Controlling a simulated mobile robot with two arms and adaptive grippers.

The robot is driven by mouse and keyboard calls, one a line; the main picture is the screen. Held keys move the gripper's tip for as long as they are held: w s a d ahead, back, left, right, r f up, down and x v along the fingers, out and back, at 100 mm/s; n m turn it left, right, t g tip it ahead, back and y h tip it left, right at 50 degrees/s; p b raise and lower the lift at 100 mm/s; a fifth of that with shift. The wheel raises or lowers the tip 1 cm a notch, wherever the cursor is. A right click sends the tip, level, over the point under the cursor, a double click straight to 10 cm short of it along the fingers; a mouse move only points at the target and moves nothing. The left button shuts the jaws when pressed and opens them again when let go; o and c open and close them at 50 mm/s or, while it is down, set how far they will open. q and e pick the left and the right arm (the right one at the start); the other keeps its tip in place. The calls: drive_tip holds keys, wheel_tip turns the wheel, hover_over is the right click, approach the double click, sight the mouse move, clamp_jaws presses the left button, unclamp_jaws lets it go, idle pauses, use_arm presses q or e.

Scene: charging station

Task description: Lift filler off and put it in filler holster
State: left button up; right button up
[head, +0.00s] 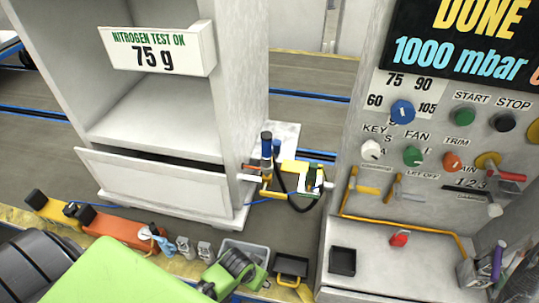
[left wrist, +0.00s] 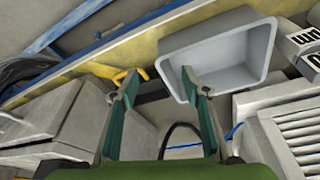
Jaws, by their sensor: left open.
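What looks like the filler is a blue-and-black upright handle (head: 267,147) with yellow parts (head: 275,192) and a black hose (head: 303,204), beside the white cabinet's right side in the head view. It appears mounted on a pale unit there. My left gripper (head: 240,268) is low in the head view beside a grey bin. In the left wrist view its green fingers (left wrist: 159,77) are open and empty. My right gripper is not in view.
The grey bin (left wrist: 222,38) lies just beyond the fingers in the left wrist view. The control panel (head: 430,140) stands at right, with a black square recess (head: 342,261) on its ledge. An orange tool case (head: 125,232) and several small tools line the yellow floor edge.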

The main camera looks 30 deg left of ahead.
use_arm(q)
drive_tip(key=w+r+n, duration=0.1)
drive_tip(key=w+r, duration=0.9)
drive_tip(key=w, duration=0.2)
drive_tip(key=n+t+y, duration=0.1)
drive_tip(key=n+y, duration=0.2)
drive_tip(key=n, duration=0.2)
approach(266, 140)
drive_tip(key=x, duration=0.2)
drive_tip(key=p+x, duration=0.1)
drive_tip(key=x, duration=0.4)
drive_tip(key=shift+a, duration=0.4)
drive_tip(key=p+x, duration=0.1)
drive_tip(key=x, duration=0.1)
drive_tip(key=d+p+x, duration=0.1)
drive_tip(key=x, duration=0.1)
drive_tip(key=shift+w+a+f, duration=0.15)
drive_tip(key=shift+w+f, duration=0.15)
drive_tip(key=shift+f, duration=0.05)
drive_tip(key=shift+w+f, duration=0.1)
drive_tip(key=shift+f, duration=0.2)
drive_tip(key=shift+c, duration=0.4)
